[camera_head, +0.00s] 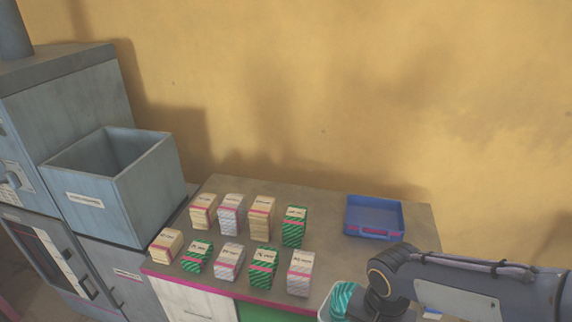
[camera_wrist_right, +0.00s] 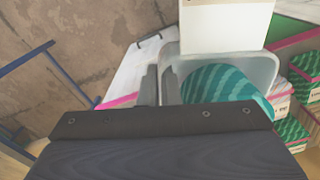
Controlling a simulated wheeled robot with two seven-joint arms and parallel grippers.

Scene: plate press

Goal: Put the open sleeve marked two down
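Several paper-like sleeves with pink bands stand in two rows on the counter in the head view, cream, grey and green striped; one is a green one (camera_head: 294,227) at the back right, another a grey one (camera_head: 300,272) at the front right. Their marks are too small to read, so I cannot tell which is marked two. A teal striped thing (camera_head: 343,300) sits in a pale container (camera_head: 325,313) beside my right gripper; it also shows in the right wrist view (camera_wrist_right: 215,85). My right gripper (camera_wrist_right: 160,85) has its dark fingers close together; whether they hold anything is unclear. My left gripper is out of view.
A blue tray (camera_head: 374,217) lies at the back right of the counter (camera_head: 330,262). A large grey open bin (camera_head: 110,185) stands at the left beside a grey machine (camera_head: 65,100). The counter is bare between the sleeves and the tray.

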